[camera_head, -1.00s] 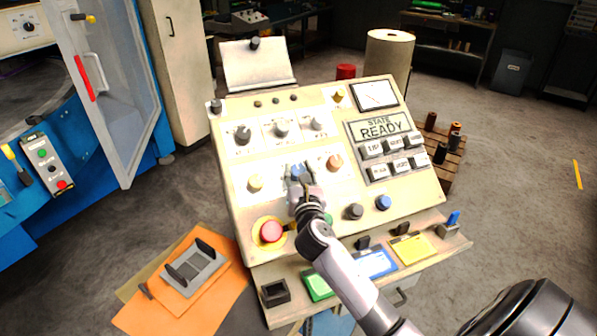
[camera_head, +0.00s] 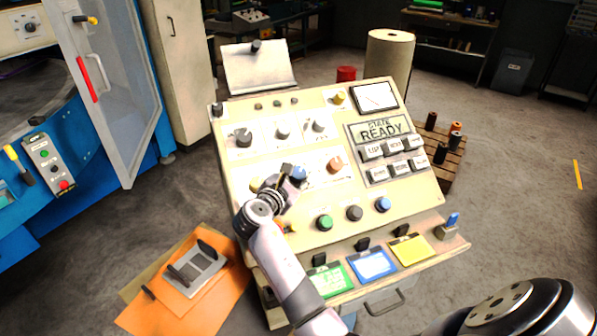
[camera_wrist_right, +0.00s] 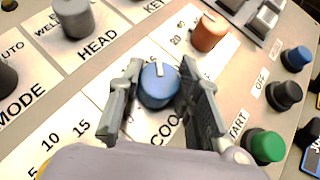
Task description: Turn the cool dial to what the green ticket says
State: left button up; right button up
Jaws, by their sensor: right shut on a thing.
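The cool dial is a blue knob (camera_head: 299,173) in the middle of the sloped panel, with "COO" readable beside it in the right wrist view. There the blue knob (camera_wrist_right: 158,88) has a white pointer line toward the top of the picture. My right gripper (camera_wrist_right: 160,82) has one finger on each side of the knob and is shut on it. In the head view the right gripper (camera_head: 292,180) reaches it from the lower left. The green ticket (camera_head: 332,281) lies on the front ledge; its writing is too small to read. My left gripper is out of view.
An orange knob (camera_wrist_right: 208,32) and a green button (camera_wrist_right: 264,146) are close to the right finger. A blue ticket (camera_head: 373,264) and a yellow ticket (camera_head: 411,250) lie right of the green one. My right forearm covers the panel's lower left corner.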

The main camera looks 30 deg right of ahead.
jog(key=m+g, duration=0.1)
jog(key=m+g+p, duration=0.1)
jog(key=m+g, duration=0.2)
jog(key=shift+w+r+m+g+p, duration=0.15)
jog(key=shift+r+m+g+p, duration=0.15)
jog(key=shift+m, duration=0.1)
jog(key=m+g+y+p, duration=0.1)
jog(key=m+g, duration=0.2)
jog(key=shift+m+y, duration=0.3)
jog(key=shift+f+m+g+y, duration=0.15)
jog(key=shift+m+g+y, duration=0.15)
jog(key=shift+m+g, duration=0.1)
jog(key=o, duration=1.1)
jog(key=shift+o, duration=0.2)
jog(key=v, duration=1.2)
